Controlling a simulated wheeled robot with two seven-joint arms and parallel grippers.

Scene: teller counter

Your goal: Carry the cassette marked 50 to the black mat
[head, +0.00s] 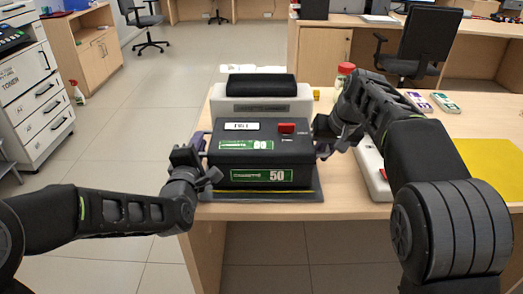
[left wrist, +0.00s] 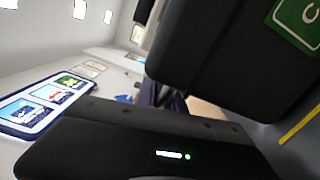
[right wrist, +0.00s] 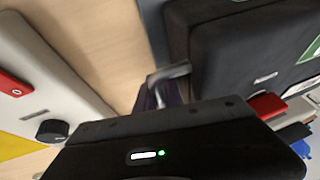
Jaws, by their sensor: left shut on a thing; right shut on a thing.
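The black cassette marked 50 (head: 225,178) has green labels on its front and top, a white FULL label and a red button. It is level over the dark mat with a yellow line (head: 313,194) at the counter's front edge; I cannot tell whether it touches the mat. My left gripper (head: 208,172) is shut on the cassette's left side. My right gripper (head: 322,143) is shut on its right side, where a grey metal handle (right wrist: 170,73) shows in the right wrist view. The cassette's dark body also fills the left wrist view's upper right (left wrist: 220,45). The fingertips are largely hidden.
A pale machine with a black top (head: 262,88) stands directly behind the cassette. A white device with a red part (head: 373,170) lies right of it, partly behind my right arm. A yellow mat (head: 490,165) lies further right. Open floor is on the left.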

